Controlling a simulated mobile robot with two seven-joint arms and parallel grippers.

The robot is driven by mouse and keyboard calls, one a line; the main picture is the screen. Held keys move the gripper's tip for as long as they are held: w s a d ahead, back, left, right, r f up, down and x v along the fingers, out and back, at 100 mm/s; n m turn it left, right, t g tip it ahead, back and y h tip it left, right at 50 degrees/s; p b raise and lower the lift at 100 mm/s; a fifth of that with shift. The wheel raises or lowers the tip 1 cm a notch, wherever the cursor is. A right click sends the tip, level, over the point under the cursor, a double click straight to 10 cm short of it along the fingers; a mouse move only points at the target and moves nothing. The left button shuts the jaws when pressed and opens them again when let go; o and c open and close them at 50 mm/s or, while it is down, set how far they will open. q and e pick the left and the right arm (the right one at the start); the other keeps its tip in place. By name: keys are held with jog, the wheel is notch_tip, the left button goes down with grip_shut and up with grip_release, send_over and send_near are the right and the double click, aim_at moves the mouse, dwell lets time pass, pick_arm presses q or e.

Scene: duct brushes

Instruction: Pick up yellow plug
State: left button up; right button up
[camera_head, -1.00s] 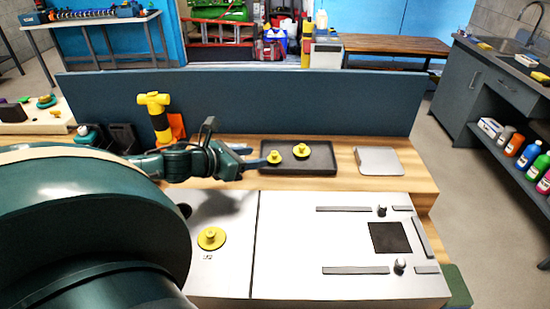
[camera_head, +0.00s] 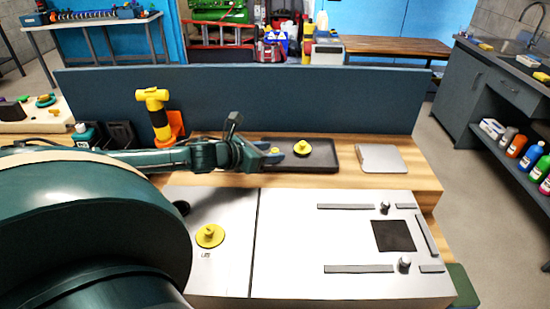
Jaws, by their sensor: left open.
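A yellow plug (camera_head: 302,147) stands in the dark tray (camera_head: 322,166), clear of the gripper. A second yellow plug (camera_head: 274,151) in the tray's left part is mostly hidden by my left gripper (camera_head: 272,155). The gripper is open, with its fingers at this plug; I cannot tell whether they touch it. A third yellow plug (camera_head: 210,236) sits on the left part of the silver panel (camera_head: 285,245). My right gripper is not in view.
A yellow-and-black tool (camera_head: 154,108) stands in an orange holder behind my left arm. A grey plate (camera_head: 380,159) lies right of the tray. A dark blue partition (camera_head: 300,98) rises behind. The panel has raised bars, knobs and a dark square (camera_head: 393,236).

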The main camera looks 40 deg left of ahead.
pick_arm(q)
jog(key=shift+x, duration=1.4)
jog(key=shift+s, duration=0.1)
grip_shut()
